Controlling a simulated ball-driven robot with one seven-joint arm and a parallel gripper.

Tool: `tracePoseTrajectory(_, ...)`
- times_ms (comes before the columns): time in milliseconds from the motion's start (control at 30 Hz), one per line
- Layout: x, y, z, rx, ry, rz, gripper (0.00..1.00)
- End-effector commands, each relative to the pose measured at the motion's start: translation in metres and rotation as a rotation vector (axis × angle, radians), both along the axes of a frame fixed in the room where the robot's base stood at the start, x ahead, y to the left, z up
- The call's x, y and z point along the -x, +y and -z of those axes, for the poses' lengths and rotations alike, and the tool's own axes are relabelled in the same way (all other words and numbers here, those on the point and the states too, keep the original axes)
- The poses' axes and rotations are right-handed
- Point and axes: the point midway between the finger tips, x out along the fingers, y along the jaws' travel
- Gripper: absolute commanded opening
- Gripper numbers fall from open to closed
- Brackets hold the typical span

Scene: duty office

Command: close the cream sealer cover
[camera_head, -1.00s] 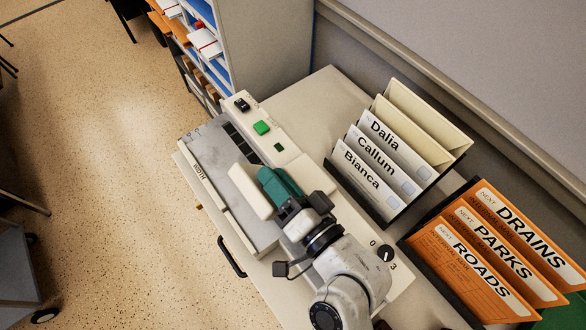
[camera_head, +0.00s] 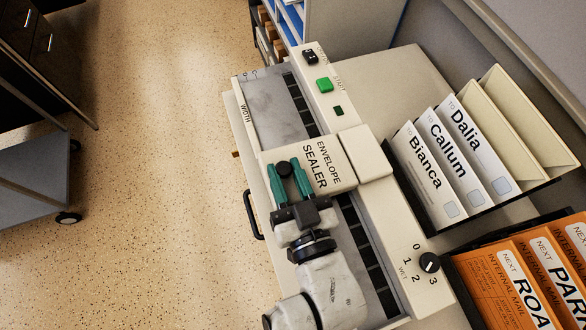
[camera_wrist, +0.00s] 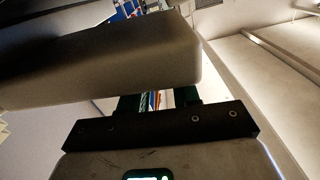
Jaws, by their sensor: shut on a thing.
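The cream sealer cover (camera_head: 322,166), marked ENVELOPE SEALER, lies across the grey bed of the sealer with its lettered face up. Its right side meets the cream hinge block on the control strip. I cannot tell if it rests fully flat. In the wrist view the cover (camera_wrist: 110,62) shows as a large dim block just beyond my gripper (camera_wrist: 160,102), hiding the fingertips.
The sealer's strip bears a black switch (camera_head: 310,57), a green button (camera_head: 324,85) and a dial (camera_head: 429,262). A rack of named folders (camera_head: 437,170) and orange mail folders (camera_head: 512,285) stand close on the right. Open floor (camera_head: 165,150) lies left.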

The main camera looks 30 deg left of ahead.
Motion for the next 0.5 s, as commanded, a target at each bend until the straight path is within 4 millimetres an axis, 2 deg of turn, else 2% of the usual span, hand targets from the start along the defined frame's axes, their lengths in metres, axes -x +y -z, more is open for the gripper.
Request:
tracePoseTrajectory(133,0.0016,0.0014,0.01,0.038,-0.048,0.0,0.0)
tracePoseTrajectory(500,0.0023,0.0019,0.0153,0.073,-0.09,0.0,0.0)
